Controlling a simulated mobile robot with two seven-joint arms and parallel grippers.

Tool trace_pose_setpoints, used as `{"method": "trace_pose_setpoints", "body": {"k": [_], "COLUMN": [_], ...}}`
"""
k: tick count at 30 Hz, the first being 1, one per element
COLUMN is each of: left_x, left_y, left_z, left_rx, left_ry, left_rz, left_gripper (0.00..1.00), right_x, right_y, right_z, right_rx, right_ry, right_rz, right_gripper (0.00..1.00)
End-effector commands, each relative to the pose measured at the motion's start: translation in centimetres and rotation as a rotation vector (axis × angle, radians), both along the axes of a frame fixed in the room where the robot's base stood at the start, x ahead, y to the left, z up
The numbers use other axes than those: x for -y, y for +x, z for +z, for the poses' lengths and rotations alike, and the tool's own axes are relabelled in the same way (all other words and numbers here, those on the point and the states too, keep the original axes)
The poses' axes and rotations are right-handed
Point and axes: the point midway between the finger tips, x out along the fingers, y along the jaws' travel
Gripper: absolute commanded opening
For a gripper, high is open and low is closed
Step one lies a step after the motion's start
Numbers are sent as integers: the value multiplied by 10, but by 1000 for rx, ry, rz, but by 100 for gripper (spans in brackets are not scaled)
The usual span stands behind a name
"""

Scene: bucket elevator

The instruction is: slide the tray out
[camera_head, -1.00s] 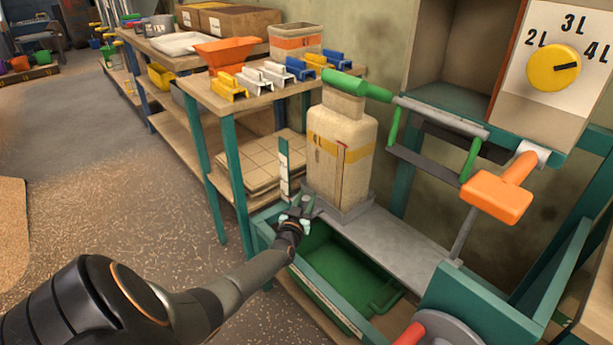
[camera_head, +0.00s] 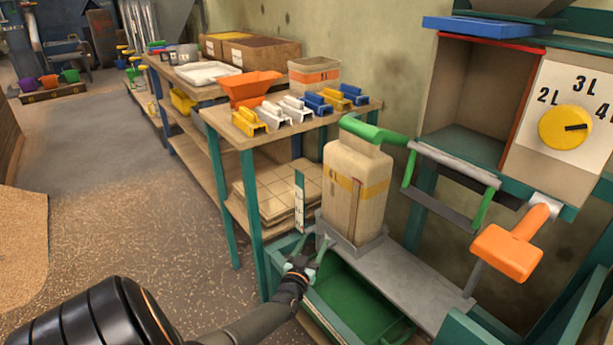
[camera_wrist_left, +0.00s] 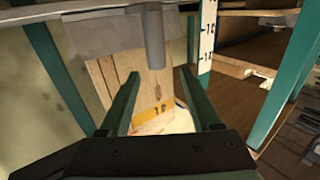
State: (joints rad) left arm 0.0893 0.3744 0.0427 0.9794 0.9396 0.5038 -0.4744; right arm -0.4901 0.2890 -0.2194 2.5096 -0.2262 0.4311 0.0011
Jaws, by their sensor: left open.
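A green tray (camera_head: 362,299) sits low in the teal frame, partly under a grey metal shelf (camera_head: 405,268). A beige sack (camera_head: 357,190) with a yellow band stands upright on the shelf. My left gripper (camera_head: 303,260) is open at the tray's back left, just left of the sack's base. I cannot tell whether it touches the tray or frame. In the left wrist view my open fingers (camera_wrist_left: 160,77) have nothing clearly held between them. Beyond them is a beige surface with a yellow band (camera_wrist_left: 153,113), apparently the sack. My right gripper is not in view.
A white scale strip (camera_head: 298,208) stands beside my left gripper. A green-handled bar (camera_head: 452,170) and orange lever (camera_head: 508,251) are at right. A workbench (camera_head: 270,130) with coloured blocks stands behind. The floor (camera_head: 165,230) at left is clear.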

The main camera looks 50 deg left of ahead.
Motion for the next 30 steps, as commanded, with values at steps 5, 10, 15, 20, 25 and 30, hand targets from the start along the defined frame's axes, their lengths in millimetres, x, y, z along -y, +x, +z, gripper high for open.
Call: {"method": "trace_pose_setpoints", "body": {"k": [5,10,15,20,25,30], "left_x": [19,28,31,31,31,31], "left_y": [-36,-51,-56,-57,-56,-56], "left_z": [3,1,1,0,0,0], "left_rx": [-2,0,3,2,1,1], "left_ry": [-3,-1,-1,0,0,0], "left_rz": [2,1,2,2,2,2], "left_gripper": [64,64,64,64,64,64], "right_x": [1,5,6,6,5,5], "right_y": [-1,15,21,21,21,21], "right_z": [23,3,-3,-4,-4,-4], "right_rx": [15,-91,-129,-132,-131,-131], "right_ry": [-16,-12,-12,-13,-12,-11], "right_rz": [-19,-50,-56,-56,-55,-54], "right_gripper": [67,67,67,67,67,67]}}
